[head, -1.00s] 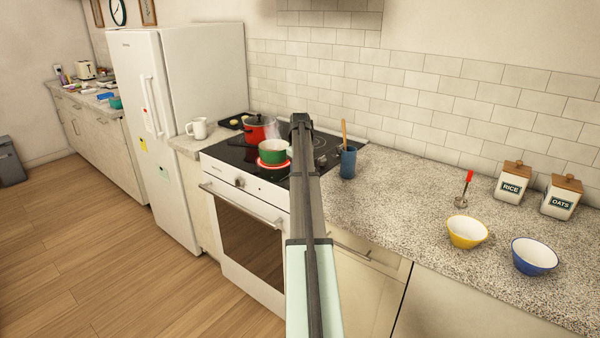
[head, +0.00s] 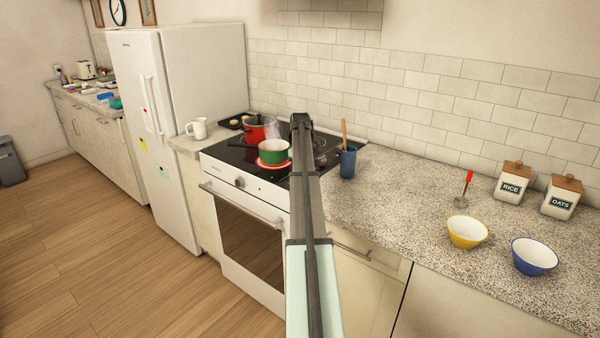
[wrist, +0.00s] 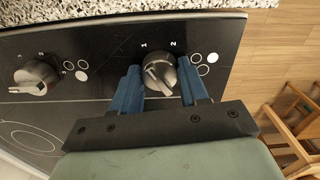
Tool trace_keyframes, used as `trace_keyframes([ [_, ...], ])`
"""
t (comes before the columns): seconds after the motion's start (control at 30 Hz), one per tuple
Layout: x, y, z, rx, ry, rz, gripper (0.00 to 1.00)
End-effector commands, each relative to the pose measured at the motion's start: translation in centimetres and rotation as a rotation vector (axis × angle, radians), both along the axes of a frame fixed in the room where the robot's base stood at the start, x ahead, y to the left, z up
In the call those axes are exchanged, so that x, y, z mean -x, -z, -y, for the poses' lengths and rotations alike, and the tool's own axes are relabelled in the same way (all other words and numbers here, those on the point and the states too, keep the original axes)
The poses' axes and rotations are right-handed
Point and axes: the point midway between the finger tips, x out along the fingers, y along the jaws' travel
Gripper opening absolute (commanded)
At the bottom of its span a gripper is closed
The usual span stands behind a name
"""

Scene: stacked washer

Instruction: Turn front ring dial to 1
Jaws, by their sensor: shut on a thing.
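In the wrist view, a silver dial (wrist: 161,77) sits on a black glass panel (wrist: 100,62), with marks 1 and 2 printed above it and small ring symbols at its right. My gripper (wrist: 160,68) has its two blue fingers on either side of this dial and is shut on it. The fingers and palm hide part of the dial's edge, and its exact setting is hard to read. A second silver dial (wrist: 36,78) is at the left, apart from the fingers.
A green pot (head: 272,152) stands on a glowing red ring of the cooktop (head: 230,152), with a red pot (head: 258,128) behind it. A blue utensil holder (head: 347,163) stands right of my arm. A yellow bowl (head: 466,231) and a blue bowl (head: 534,256) are on the counter.

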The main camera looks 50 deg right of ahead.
Motion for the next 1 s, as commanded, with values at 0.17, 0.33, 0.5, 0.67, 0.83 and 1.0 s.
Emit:
trace_keyframes([
  [0.17,0.0,0.0,0.0,0.0,0.0,0.0,0.14],
  [0.33,0.0,0.0,0.0,0.0,0.001,0.0,0.49],
  [0.5,0.0,0.0,0.0,0.0,0.001,0.0,0.65],
  [0.67,0.0,0.0,0.0,0.0,0.001,0.0,0.7],
  [0.83,0.0,-0.2,0.0,0.0,0.001,0.0,0.7],
  [1.0,-0.1,-1.6,0.1,0.001,0.001,0.001,0.7],
])
